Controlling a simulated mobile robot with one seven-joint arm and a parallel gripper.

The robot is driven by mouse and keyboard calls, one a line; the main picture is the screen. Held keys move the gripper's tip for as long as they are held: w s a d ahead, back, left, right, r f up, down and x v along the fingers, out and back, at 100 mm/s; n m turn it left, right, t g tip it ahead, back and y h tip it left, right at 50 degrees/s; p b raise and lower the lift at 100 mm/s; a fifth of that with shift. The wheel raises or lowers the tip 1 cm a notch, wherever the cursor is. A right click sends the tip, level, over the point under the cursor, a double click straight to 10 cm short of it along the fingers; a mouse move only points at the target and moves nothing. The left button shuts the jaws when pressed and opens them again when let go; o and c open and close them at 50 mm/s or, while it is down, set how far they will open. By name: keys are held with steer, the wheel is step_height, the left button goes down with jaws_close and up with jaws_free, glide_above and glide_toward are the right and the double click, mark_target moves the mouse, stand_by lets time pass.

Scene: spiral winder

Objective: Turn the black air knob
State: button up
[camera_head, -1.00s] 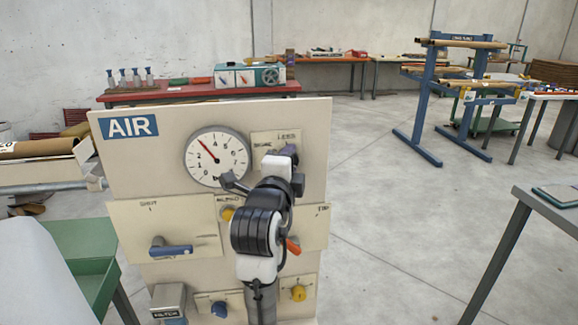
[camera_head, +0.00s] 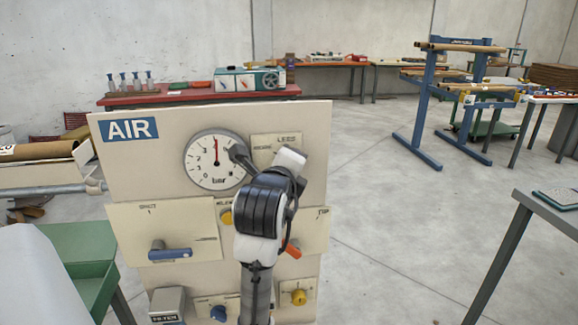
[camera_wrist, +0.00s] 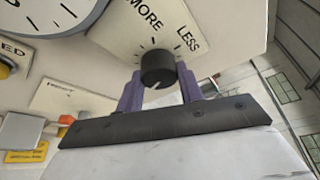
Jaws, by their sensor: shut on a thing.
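The black air knob (camera_wrist: 158,68) shows in the wrist view on a cream plate marked MORE and LESS. My gripper (camera_wrist: 160,88) is shut on it, with a purple finger on each side of the knob. A pale mark shows on the knob's face. In the head view my wrist and arm hide the knob. The round pressure gauge (camera_head: 207,170), marked bar, is beside the knob on the AIR panel (camera_head: 130,185); its red needle points straight up.
Below on the panel are a blue lever (camera_head: 170,252), a yellow button (camera_head: 226,216), an orange lever (camera_head: 291,250), a yellow knob (camera_head: 298,297) and a blue knob (camera_head: 218,312). A green cart (camera_head: 85,250) stands at left. The floor right of the panel is clear.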

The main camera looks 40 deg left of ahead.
steer(key=o, duration=1)
steer(key=b+v, duration=0.2)
steer(key=v, duration=1.1)
steer(key=shift+s+d, duration=0.2)
steer(key=shift+s, duration=0.15)
steer(key=shift+r, duration=0.1)
